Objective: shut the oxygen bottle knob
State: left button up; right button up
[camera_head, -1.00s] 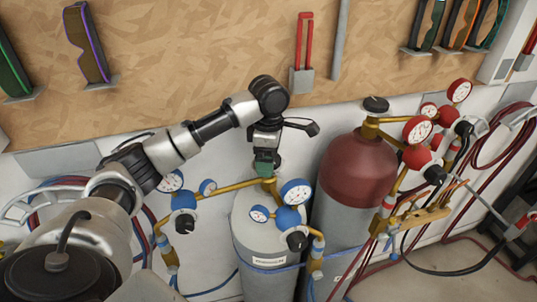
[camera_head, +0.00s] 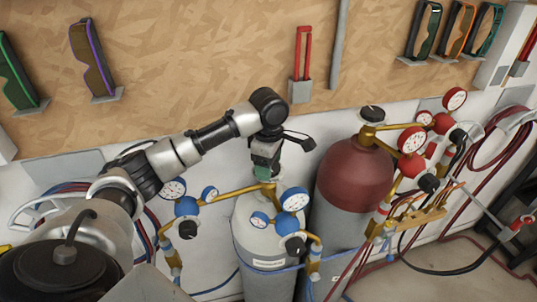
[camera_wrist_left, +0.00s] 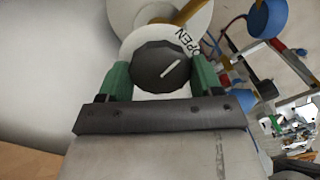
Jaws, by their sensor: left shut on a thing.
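The oxygen bottle is the grey-white cylinder (camera_head: 262,238) with blue-trimmed gauges, standing left of the red-topped bottle. Its dark round knob (camera_wrist_left: 160,66) shows in the left wrist view, with a pale line mark slanting up to the right and the word OPEN on the plate beside it. My left gripper (camera_head: 264,172) reaches down onto the bottle's top from above. In the left wrist view its green fingers (camera_wrist_left: 161,78) sit on both sides of the knob and are shut on it. In the head view the gripper hides the knob. My right gripper is not in view.
A red-topped bottle (camera_head: 355,178) with red gauges and its own dark knob (camera_head: 372,113) stands close on the right. Blue gauges (camera_head: 293,199) and brass pipes flank the oxygen bottle. A wooden board (camera_head: 200,50) with hanging goggles is behind.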

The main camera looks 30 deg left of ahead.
pick_arm(q)
jog(key=shift+r+m+p, duration=0.4)
jog(key=shift+m+p, duration=0.5)
jog(key=shift+p, duration=0.15)
jog(key=shift+m+p, duration=0.35)
jog(key=shift+m, duration=0.15)
jog(key=shift+f+m+p, duration=0.2)
jog(key=shift+m+p, duration=0.1)
jog(key=shift+m, duration=0.5)
jog(key=m, duration=0.2)
jog(key=shift+m, duration=0.4)
jog(key=m, duration=0.4)
jog(key=shift+m, duration=0.3)
jog(key=m, duration=1.1)
jog(key=shift+w+a+m, duration=0.1)
jog(key=shift+m, duration=0.3)
jog(key=m, duration=0.9)
jog(key=shift+r, duration=0.1)
jog(key=m, duration=0.4)
jog(key=shift+m, duration=0.4)
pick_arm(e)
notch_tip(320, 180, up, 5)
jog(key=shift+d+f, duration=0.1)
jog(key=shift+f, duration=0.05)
